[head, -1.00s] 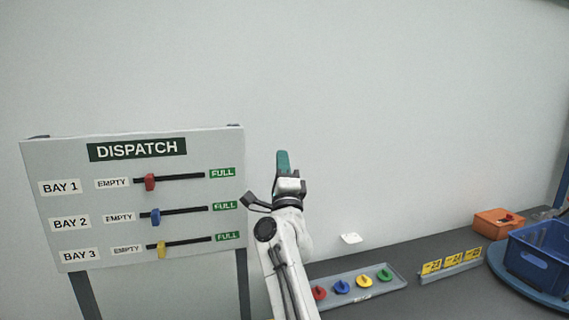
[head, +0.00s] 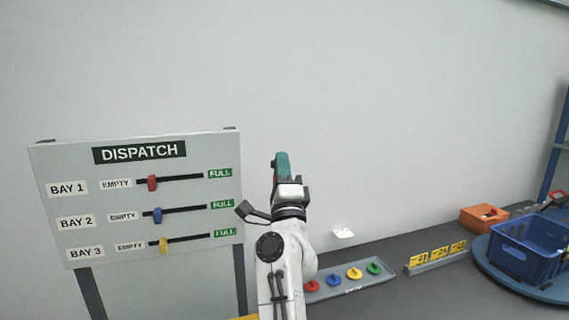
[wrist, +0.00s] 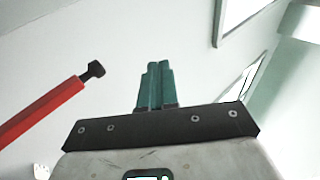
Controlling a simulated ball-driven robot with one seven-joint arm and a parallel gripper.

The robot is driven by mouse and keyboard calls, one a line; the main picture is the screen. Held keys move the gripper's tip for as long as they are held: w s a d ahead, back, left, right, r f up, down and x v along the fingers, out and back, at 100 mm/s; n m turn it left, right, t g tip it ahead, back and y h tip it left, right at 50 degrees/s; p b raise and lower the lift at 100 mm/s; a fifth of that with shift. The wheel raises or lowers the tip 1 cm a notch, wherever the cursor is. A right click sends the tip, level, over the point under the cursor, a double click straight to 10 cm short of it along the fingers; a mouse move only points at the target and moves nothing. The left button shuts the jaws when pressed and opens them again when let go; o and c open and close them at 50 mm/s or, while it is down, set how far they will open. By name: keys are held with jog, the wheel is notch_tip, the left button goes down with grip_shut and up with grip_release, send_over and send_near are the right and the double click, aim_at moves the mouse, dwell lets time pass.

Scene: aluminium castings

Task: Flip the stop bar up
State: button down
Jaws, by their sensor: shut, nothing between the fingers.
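A red bar with a black knob at its end (wrist: 45,110) slants up from the left edge in the wrist view; it looks like the stop bar. Its other end is out of the picture. It lies to the left of my gripper (wrist: 155,68), with a clear gap between them. My gripper's green fingers are together with nothing between them. In the head view my gripper (head: 282,160) points up in front of the bare wall, and I cannot make out the bar clearly there.
A dispatch board (head: 60,155) with three sliders stands left of my arm. On the dark bench (head: 400,290) to the right are a tray of coloured knobs (head: 335,292), yellow number tags (head: 437,256), an orange box (head: 483,220) and a blue crate (head: 525,262).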

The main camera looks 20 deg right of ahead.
jog(key=shift+s+a+r, duration=0.1)
jog(key=shift+s+r, duration=0.05)
jog(key=shift+s, duration=0.6)
jog(key=shift+s+a+r, duration=0.1)
jog(key=shift+s+r, duration=0.05)
jog(key=shift+s, duration=0.55)
jog(key=s+d+f+n+g+y, duration=0.1)
jog(key=s+f+n+g+y, duration=0.35)
jog(key=f, duration=0.45)
jog(key=s+d+f+n+g+y, duration=0.1)
jog(key=s+f+n+g, duration=0.3)
jog(key=f+n, duration=0.45)
jog(key=s+d+f+n+g+y, duration=0.15)
jog(key=s+f+n, duration=0.35)
jog(key=f, duration=0.5)
jog(key=s+d+f+n+g, duration=0.1)
jog(key=s+f+g, duration=0.3)
jog(key=s+f, duration=0.3)
jog(key=s+d+f+n+g+h, duration=0.1)
jog(key=s+f+g, duration=0.4)
jog(key=s, duration=1.1)
jog(key=s+d+f+g+h+b, duration=0.1)
jog(key=s+d+f+g, duration=0.1)
jog(key=s+f+g, duration=0.3)
jog(key=s+f, duration=0.4)
jog(key=s, duration=0.3)
jog(key=shift+d+f+n, duration=0.4)
